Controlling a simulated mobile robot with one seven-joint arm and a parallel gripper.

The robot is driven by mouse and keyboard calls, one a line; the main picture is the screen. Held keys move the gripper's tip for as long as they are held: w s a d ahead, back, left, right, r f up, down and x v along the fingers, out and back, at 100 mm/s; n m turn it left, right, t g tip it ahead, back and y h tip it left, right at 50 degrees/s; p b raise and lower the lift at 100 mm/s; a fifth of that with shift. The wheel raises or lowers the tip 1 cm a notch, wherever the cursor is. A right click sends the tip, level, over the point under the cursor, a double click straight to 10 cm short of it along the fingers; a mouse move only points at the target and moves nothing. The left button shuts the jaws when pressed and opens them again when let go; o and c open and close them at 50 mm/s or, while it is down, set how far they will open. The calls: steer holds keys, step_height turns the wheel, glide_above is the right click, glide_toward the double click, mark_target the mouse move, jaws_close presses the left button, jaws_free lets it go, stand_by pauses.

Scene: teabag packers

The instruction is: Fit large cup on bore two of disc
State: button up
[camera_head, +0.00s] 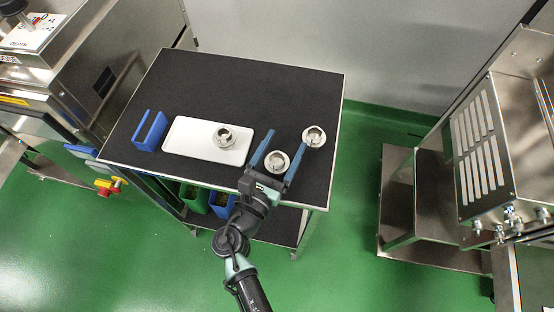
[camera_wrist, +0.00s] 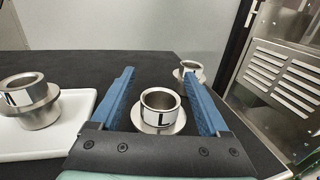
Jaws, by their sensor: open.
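A metal cup marked L (camera_wrist: 160,113), with a wide flange, stands upright on the black table top. It also shows in the head view (camera_head: 277,162). My gripper (camera_head: 284,138) is open, with its two blue fingers on either side of this cup. In the wrist view, gaps show between the cup and both fingers (camera_wrist: 158,73). A second metal cup (camera_head: 224,137) stands on the white tray (camera_head: 185,143). A third metal cup (camera_head: 314,136) stands on the table to the right, beyond the right finger. I cannot make out a disc with bores.
A blue holder (camera_head: 150,131) stands left of the tray. The rear of the black table (camera_head: 240,85) is clear. Steel machines stand left (camera_head: 60,75) and right (camera_head: 515,130), apart from the table. Blue and green bins sit under the table top.

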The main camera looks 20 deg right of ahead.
jaws_close()
stand_by(0.3)
steer(key=shift+r, duration=0.15)
